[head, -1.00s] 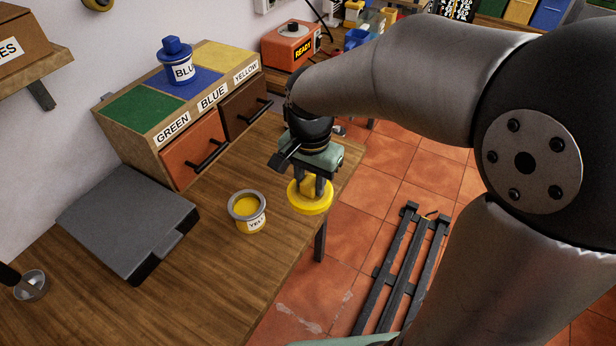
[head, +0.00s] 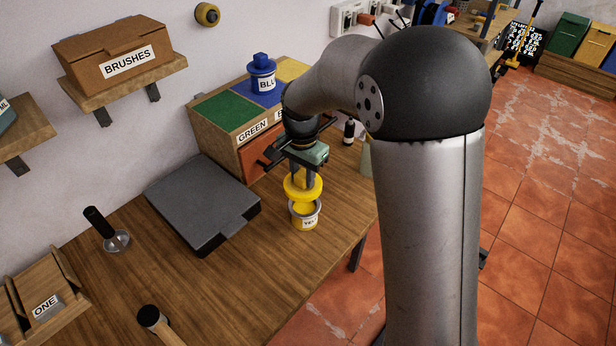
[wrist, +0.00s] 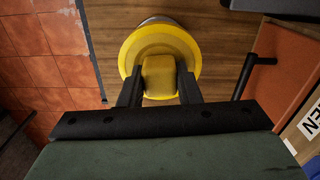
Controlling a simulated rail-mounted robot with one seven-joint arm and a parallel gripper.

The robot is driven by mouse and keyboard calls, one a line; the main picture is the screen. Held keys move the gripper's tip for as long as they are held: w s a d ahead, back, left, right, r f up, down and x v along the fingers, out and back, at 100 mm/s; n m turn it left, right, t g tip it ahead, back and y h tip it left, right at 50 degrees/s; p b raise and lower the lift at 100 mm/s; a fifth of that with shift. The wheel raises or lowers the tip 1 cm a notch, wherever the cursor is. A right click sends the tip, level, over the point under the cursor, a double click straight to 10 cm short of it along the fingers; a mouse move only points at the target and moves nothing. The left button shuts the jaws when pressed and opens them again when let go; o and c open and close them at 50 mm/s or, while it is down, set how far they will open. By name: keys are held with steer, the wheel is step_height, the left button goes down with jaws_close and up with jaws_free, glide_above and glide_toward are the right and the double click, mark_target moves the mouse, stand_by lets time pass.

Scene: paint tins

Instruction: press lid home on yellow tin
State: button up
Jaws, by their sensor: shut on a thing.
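My gripper (head: 304,174) is shut on the knob of the yellow lid (head: 303,190). In the wrist view the fingers (wrist: 159,88) grip the square knob, with the round lid (wrist: 160,42) beyond them. The yellow tin (head: 304,215) stands upright on the workbench just below the lid. Its grey rim and part of its open mouth show under the lid in the head view. The lid looks apart from the rim and roughly above it. In the wrist view the lid hides nearly all of the tin, and a sliver of grey rim (wrist: 160,20) shows past its edge.
A dark grey flat case (head: 203,203) lies left of the tin. Behind is a labelled drawer unit (head: 228,112) with a blue tin (head: 262,78) on top. A mallet (head: 155,320) lies at the front. The workbench (head: 255,285) is clear before the tin.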

mark_target(304, 173)
steer(key=shift+w+d, duration=0.1)
steer(key=shift+d, duration=0.05)
steer(key=shift+f, duration=0.1)
steer(key=shift+f+b, duration=2.15)
steer(key=shift+f, duration=0.7)
steer(key=shift+f, duration=1.1)
steer(key=o, duration=0.9)
steer(key=shift+o, duration=0.2)
step_height(304, 173, up, 17)
steer(key=shift+r+b, duration=0.2)
steer(key=shift+b, duration=0.35)
